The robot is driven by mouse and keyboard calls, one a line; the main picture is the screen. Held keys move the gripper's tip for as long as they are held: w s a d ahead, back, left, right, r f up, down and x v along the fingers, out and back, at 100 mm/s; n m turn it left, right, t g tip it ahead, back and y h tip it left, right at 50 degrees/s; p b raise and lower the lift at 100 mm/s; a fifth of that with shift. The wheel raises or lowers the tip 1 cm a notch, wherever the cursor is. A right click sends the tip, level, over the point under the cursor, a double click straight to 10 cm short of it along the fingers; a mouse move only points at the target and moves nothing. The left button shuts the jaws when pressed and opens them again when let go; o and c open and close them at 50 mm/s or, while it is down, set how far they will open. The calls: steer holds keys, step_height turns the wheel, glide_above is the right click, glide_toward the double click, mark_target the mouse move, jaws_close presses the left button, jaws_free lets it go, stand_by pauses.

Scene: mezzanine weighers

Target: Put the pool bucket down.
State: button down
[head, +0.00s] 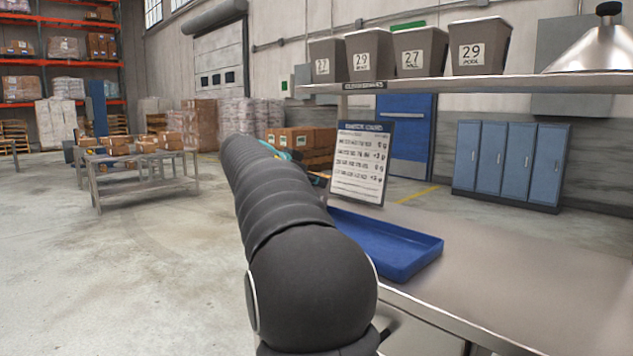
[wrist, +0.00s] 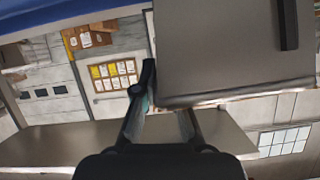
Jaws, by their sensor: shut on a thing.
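In the wrist view a large taupe-grey bucket (wrist: 225,55) fills the upper right, very close, with a dark strip on its side. Its label does not show, so I cannot read which bucket it is. My gripper (wrist: 168,105) is shut on its edge: one dark finger shows on the left of the bucket, the other is partly hidden behind it. In the head view my arm hides the gripper and the held bucket. On the shelf (head: 430,84), several similar buckets stand upright; the rightmost bucket (head: 478,47) reads 29 and seemingly POOL.
A blue tray (head: 425,258) lies on the steel bench (head: 520,270), beside a standing printed board (head: 360,160). The bench is bare right of the tray. A metal cone (head: 600,50) is at the shelf's right end. Blue lockers (head: 510,165) stand behind.

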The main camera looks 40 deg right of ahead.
steer(key=shift+f, duration=0.1)
steer(key=c, duration=1.3)
jaws_free()
steer(key=shift+o, duration=0.2)
steer(key=shift+r, duration=0.25)
steer(key=v, duration=1.2)
steer(key=shift+b, duration=0.3)
